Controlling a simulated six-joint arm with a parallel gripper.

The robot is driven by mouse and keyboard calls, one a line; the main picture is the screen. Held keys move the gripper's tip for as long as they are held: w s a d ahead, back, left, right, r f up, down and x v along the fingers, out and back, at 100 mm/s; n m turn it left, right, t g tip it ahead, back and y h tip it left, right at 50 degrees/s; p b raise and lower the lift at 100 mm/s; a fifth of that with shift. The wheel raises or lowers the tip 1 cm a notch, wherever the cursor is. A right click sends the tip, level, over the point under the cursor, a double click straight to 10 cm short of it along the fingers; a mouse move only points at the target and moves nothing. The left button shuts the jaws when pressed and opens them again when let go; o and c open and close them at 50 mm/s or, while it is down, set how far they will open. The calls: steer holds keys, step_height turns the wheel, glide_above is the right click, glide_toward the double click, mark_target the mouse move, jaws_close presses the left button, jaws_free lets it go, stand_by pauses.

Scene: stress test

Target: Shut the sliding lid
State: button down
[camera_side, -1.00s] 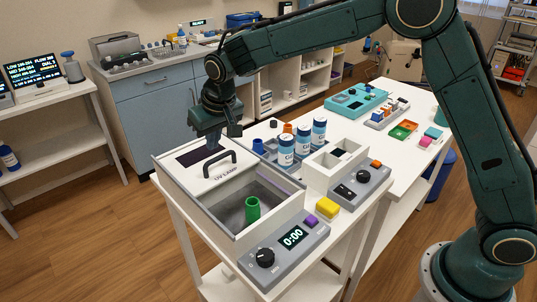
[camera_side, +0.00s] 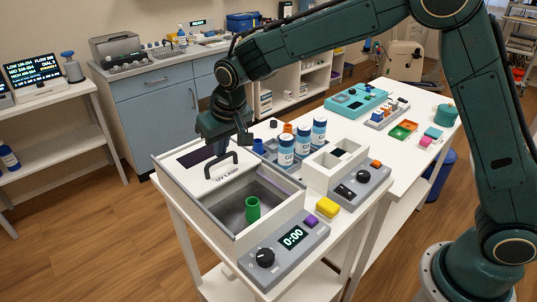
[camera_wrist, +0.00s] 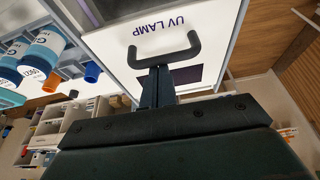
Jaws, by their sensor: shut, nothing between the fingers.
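The sliding lid (camera_side: 208,178) is a white panel marked UV LAMP, with a dark window and a black bar handle (camera_side: 221,163). It covers the back part of the grey-white box (camera_side: 215,222); the front part is open. A green cylinder (camera_side: 252,209) stands inside the open part. My gripper (camera_side: 239,148) is shut and empty, low over the lid by the handle. In the wrist view the lid (camera_wrist: 170,25) and handle (camera_wrist: 182,56) lie just beyond my shut fingers (camera_wrist: 157,72), which overlap the handle's bar. Whether they touch it I cannot tell.
A control panel with a knob and a 0:00 display (camera_side: 292,237) sits at the box's front. A yellow block (camera_side: 327,207) lies beside the panel.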

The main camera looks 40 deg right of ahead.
steer(key=s, duration=1.4)
steer(key=shift+f, duration=0.1)
steer(key=shift+w, duration=0.1)
steer(key=w, duration=0.4)
steer(key=v, duration=1.1)
steer(key=shift+w, duration=0.2)
steer(key=shift+d, duration=0.1)
